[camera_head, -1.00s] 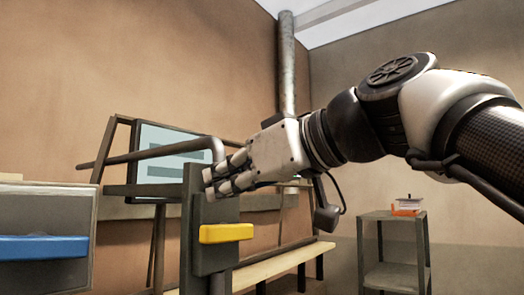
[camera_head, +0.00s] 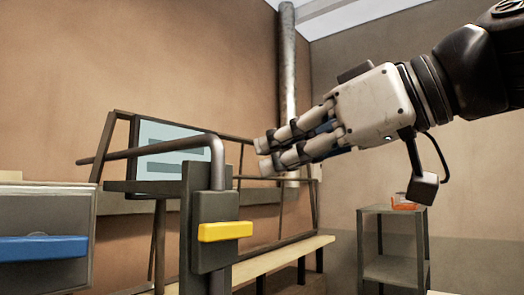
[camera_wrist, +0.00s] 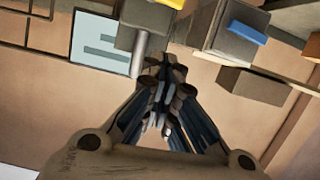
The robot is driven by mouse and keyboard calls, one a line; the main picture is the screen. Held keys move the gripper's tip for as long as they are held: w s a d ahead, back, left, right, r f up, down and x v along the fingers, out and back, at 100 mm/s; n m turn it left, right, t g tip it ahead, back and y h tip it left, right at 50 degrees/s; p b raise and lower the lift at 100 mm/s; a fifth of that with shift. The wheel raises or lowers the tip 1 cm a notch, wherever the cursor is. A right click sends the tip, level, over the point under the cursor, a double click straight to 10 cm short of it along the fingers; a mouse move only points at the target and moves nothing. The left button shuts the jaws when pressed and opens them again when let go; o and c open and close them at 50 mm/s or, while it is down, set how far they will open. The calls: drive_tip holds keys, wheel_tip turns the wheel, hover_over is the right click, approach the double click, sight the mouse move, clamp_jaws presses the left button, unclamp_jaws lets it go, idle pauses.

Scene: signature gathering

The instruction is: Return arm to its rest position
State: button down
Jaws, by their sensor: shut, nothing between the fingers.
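My gripper (camera_head: 265,157) is raised in the right half of the head view and points left. Its white and dark fingers are closed together with nothing between them. It is to the right of the bent metal pipe and the yellow handle (camera_head: 225,231), and looks apart from both. In the wrist view the fingertips (camera_wrist: 158,72) meet in the middle.
A grey post (camera_head: 205,265) carries the yellow handle. A grey box with a blue handle (camera_head: 42,247) is at the left. A pale blue panel (camera_head: 165,165) stands behind. A shelf (camera_head: 392,270) at the right holds a small orange object (camera_head: 403,203). A bench (camera_head: 285,258) runs along the wall.

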idle(0.3)
drive_tip(key=d+f+m+g+h+b, duration=0.1)
drive_tip(key=d+f+m+h+b, duration=0.2)
drive_tip(key=f, duration=1.1)
drive_tip(key=d+f+m+g+h+b, duration=0.1)
drive_tip(key=f+m+h, duration=0.3)
drive_tip(key=f, duration=0.9)
drive_tip(key=s+d+f+m+g+h+b, duration=0.1)
drive_tip(key=s+f, duration=0.3)
drive_tip(key=f, duration=0.6)
drive_tip(key=s+d+f+m+g+h, duration=0.1)
drive_tip(key=s+d+f, duration=0.3)
drive_tip(key=f, duration=0.6)
drive_tip(key=s+d+f+m+h+b, duration=0.1)
drive_tip(key=s+f, duration=0.3)
drive_tip(key=f, duration=0.6)
drive_tip(key=shift+d+f+m+g+h+b, duration=0.3)
drive_tip(key=shift+d+m+g+h+b, duration=0.1)
drive_tip(key=shift+d+h, duration=0.45)
